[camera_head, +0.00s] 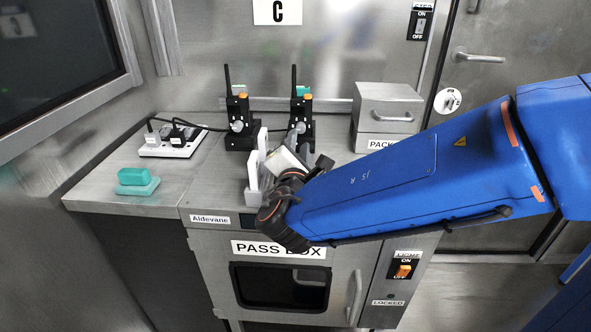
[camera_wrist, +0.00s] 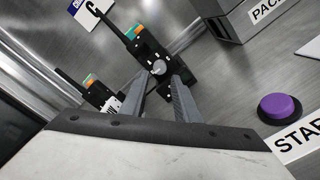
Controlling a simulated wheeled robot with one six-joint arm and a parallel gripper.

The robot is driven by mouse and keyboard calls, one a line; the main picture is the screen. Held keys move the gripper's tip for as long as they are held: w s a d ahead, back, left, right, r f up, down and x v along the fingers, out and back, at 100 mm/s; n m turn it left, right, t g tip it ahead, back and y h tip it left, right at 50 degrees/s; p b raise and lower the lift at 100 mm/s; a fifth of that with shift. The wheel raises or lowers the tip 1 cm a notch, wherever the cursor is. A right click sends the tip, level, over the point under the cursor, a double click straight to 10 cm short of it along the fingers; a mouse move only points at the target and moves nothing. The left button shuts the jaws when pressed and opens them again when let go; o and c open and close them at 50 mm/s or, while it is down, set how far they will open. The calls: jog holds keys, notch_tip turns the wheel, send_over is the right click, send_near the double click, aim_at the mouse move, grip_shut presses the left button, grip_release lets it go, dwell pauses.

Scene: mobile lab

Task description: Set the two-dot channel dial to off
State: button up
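Two black handsets with antennas stand on the steel counter, the left one (camera_head: 240,132) and the right one (camera_head: 302,132). Each has a round grey dial on its front. Dot marks are too small to read in the head view. The wrist view shows the right handset (camera_wrist: 143,44) with its dial (camera_wrist: 158,67) facing me, and the left handset (camera_wrist: 97,90) partly hidden behind a finger. My gripper (camera_head: 258,156) is in front of the handsets. In the wrist view my gripper (camera_wrist: 163,80) is open, its fingertips below the right dial with a gap between them; contact cannot be told.
A power strip (camera_head: 172,143) with plugs and a teal block (camera_head: 138,180) are on the left counter. A steel PACK box (camera_head: 388,113) stands at right. A purple button (camera_wrist: 280,107) shows beside a START label. The pass box (camera_head: 215,262) is below the counter.

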jog(key=s, duration=1.1)
jog(key=shift+s+a, duration=0.2)
jog(key=shift+s, duration=0.1)
